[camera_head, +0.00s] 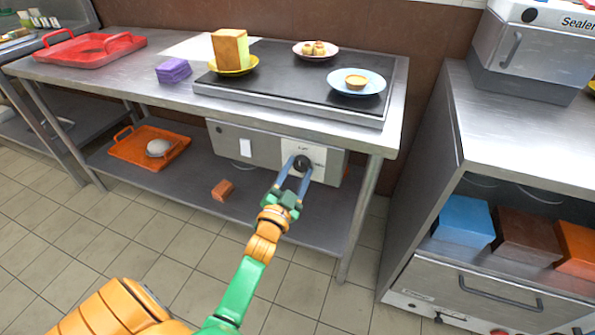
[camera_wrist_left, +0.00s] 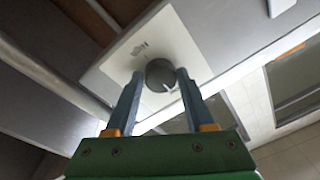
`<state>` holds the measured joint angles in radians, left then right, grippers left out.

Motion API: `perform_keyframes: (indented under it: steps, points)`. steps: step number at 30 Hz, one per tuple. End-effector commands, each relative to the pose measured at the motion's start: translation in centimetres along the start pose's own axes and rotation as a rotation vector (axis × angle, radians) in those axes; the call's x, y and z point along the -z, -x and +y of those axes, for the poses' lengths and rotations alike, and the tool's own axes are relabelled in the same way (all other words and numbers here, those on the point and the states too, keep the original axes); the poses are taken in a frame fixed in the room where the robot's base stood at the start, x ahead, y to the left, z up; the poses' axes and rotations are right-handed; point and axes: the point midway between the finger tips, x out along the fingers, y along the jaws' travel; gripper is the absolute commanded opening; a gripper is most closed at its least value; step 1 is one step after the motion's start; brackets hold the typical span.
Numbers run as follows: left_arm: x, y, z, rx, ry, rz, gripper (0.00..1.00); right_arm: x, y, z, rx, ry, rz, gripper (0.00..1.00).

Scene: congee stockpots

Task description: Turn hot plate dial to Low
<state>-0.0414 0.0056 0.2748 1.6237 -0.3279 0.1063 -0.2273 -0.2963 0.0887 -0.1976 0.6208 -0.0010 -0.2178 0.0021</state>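The hot plate dial is a round dark knob (camera_head: 302,162) on a white label plate on the grey control box (camera_head: 232,143) under the table's front edge. My left gripper (camera_head: 297,167) reaches up to it with its two blue fingers apart. In the left wrist view, the dial (camera_wrist_left: 160,74) sits between and just beyond the fingertips (camera_wrist_left: 160,76), one finger on each side. I cannot tell whether they touch it. A pale pointer mark shows at the dial's lower right there. The label text is too small to read. My right gripper is not in view.
The black hot plate (camera_head: 285,75) above carries a yellow plate with bread (camera_head: 230,48), a pink plate (camera_head: 316,50) and a blue plate (camera_head: 357,82). An orange tray (camera_head: 182,147) and a brown block (camera_head: 222,190) are on the lower shelf. A metal cabinet (camera_head: 480,130) stands at right.

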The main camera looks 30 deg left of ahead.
Motion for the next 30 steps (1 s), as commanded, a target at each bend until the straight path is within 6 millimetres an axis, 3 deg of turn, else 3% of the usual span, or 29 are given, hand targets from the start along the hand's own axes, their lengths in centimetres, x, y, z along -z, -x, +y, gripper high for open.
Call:
perform_keyframes:
  steps: [1,3,11,21,30]
  points:
    - [0.0,0.0,0.0,0.0,0.0,0.0,0.69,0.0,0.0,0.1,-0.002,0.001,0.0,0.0]
    - [0.0,0.0,0.0,0.0,-0.001,0.0,0.81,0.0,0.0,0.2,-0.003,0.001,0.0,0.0]
    - [0.0,0.1,0.0,0.0,-0.002,0.0,0.81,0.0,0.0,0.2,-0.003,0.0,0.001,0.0]
    - [-0.1,6.3,0.1,-0.002,0.0,-0.003,0.81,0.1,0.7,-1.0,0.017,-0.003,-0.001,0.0]
    - [0.0,7.1,0.0,0.0,-0.001,0.0,0.81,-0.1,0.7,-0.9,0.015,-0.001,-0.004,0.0]
